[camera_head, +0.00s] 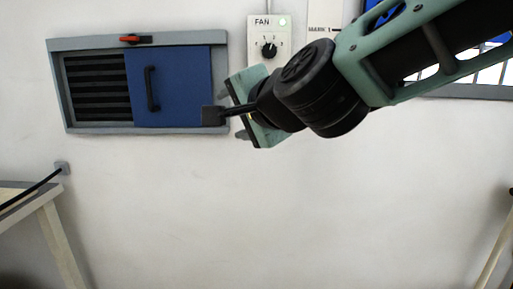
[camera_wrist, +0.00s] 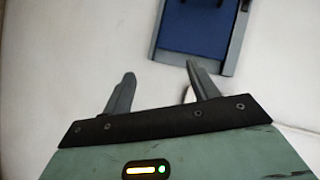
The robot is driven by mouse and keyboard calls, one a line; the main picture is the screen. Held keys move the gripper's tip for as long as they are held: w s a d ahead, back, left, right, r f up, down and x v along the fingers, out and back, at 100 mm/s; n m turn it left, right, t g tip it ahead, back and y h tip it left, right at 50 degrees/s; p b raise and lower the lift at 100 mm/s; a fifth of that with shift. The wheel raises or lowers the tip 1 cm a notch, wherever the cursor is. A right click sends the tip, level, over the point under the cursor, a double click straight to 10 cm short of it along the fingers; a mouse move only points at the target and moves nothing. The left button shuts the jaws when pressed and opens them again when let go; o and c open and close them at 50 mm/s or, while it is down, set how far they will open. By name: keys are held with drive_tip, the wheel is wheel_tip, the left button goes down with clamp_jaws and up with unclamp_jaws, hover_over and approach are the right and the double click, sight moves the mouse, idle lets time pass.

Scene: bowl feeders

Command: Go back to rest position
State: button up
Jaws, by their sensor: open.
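My gripper (camera_head: 231,114) is raised in front of the white wall, beside the right edge of a wall panel. In the wrist view its two fingers (camera_wrist: 161,69) stand apart, with only the plain wall showing between them. It holds nothing. The wall panel has a grey frame (camera_head: 55,95), a blue sliding door (camera_head: 185,85) with a dark vertical handle (camera_head: 151,88), and a dark louvred opening (camera_head: 97,85) at its left. The blue door also shows in the wrist view (camera_wrist: 195,28), beyond the right finger. My gripper appears apart from the door, though the distance is hard to tell.
A red-handled latch (camera_head: 130,39) sits on the frame's top. A FAN switch box (camera_head: 269,48) with a black knob is just above my gripper. A table (camera_head: 45,205) stands at lower left. The wall below my arm is bare.

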drive_tip(key=s+d+f+n+g, duration=0.2)
drive_tip(key=s+f+n+g, duration=0.3)
drive_tip(key=s+f+n, duration=0.4)
drive_tip(key=s+d+f+n+g+h, duration=0.7)
drive_tip(key=s+d+f, duration=0.8)
wheel_tip(320, 180, up, 16)
drive_tip(key=p, duration=1.6)
drive_tip(key=shift+s+d+g, duration=0.3)
drive_tip(key=shift+s+d, duration=0.05)
drive_tip(key=shift+s, duration=0.1)
